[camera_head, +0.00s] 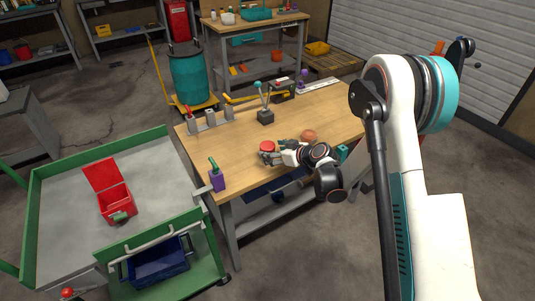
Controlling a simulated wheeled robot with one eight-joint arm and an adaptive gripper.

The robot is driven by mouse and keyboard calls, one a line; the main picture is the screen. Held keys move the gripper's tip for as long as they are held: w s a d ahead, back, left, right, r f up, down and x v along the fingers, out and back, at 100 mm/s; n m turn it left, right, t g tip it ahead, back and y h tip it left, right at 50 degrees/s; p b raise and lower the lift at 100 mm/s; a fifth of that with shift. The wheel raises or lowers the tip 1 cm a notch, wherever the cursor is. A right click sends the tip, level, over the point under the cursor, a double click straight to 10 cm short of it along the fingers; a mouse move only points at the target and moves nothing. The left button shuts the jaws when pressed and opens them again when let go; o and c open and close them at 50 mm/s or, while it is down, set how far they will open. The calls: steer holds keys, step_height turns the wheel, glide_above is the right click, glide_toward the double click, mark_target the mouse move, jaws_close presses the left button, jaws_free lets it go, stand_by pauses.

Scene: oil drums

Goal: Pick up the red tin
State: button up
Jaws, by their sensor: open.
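The red tin (267,146) is a small round red-topped thing near the left-front part of the wooden workbench (330,112). My gripper (270,155) is low over the bench, right at the tin, with its fingers on the tin's near side. The gripper is open. The fingers partly hide the tin's lower part, and I cannot tell whether they touch it. My arm comes in from the right.
An orange-brown round thing (308,135) lies just behind my gripper. A black holder (265,117) with tools stands further back. A green cart (150,140) holds an open red toolbox (113,200).

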steer(key=b+x, duration=0.1)
steer(key=x, duration=0.1)
steer(key=b+x, duration=0.1)
steer(key=x, duration=0.2)
steer(key=shift+w+d+f+b, duration=0.1)
steer(key=shift+w+d+b, duration=0.1)
steer(key=shift+w+b, duration=0.1)
steer(key=c, duration=1.2)
